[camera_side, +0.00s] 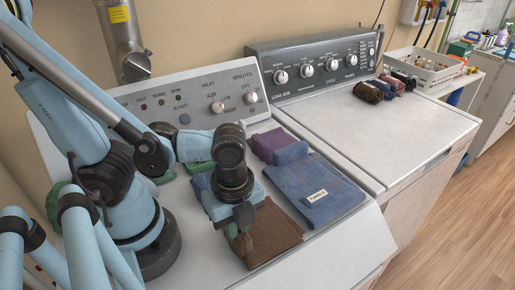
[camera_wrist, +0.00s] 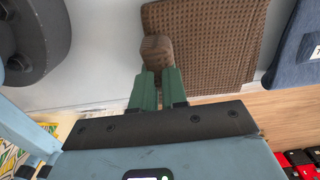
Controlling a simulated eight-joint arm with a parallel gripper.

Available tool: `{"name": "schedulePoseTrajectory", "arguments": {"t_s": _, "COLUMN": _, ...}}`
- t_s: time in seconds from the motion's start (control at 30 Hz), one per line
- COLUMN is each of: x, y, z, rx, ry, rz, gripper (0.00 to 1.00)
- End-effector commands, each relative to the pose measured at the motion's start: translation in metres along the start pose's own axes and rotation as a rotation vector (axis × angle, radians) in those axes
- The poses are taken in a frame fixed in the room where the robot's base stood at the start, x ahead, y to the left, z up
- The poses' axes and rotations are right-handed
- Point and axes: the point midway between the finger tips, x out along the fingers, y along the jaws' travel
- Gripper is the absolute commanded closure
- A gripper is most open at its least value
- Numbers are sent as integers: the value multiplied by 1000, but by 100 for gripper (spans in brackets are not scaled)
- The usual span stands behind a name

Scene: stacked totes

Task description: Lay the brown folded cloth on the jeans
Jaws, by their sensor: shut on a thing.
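The brown folded cloth (camera_side: 275,236), with a waffle weave, lies mostly flat on the front of the near white machine top. It also shows in the wrist view (camera_wrist: 212,45). The jeans (camera_side: 312,190), folded blue denim with a pale label, lie just to its right, apart from it; their edge shows in the wrist view (camera_wrist: 296,62). My gripper (camera_side: 238,236) is low at the cloth's left edge. Its green fingers (camera_wrist: 158,76) are shut on a bunched brown bulge that appears to be the cloth's edge. The exact grip is partly hidden.
A purple folded cloth (camera_side: 270,143) lies behind the jeans. Control panels (camera_side: 195,102) rise at the back. The right machine top (camera_side: 385,135) is mostly clear, with rolled cloths (camera_side: 368,92) and a basket (camera_side: 428,68) beyond.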

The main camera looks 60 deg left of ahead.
Motion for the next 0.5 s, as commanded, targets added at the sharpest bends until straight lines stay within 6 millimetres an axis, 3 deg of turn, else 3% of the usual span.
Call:
{"name": "schedulePoseTrajectory", "arguments": {"t_s": 0.47, "x": 6, "y": 0, "z": 0, "rx": 0, "ry": 0, "rz": 0, "gripper": 100}}
{"name": "schedulePoseTrajectory", "arguments": {"t_s": 0.5, "x": 6, "y": 0, "z": 0, "rx": 0, "ry": 0, "rz": 0, "gripper": 84}}
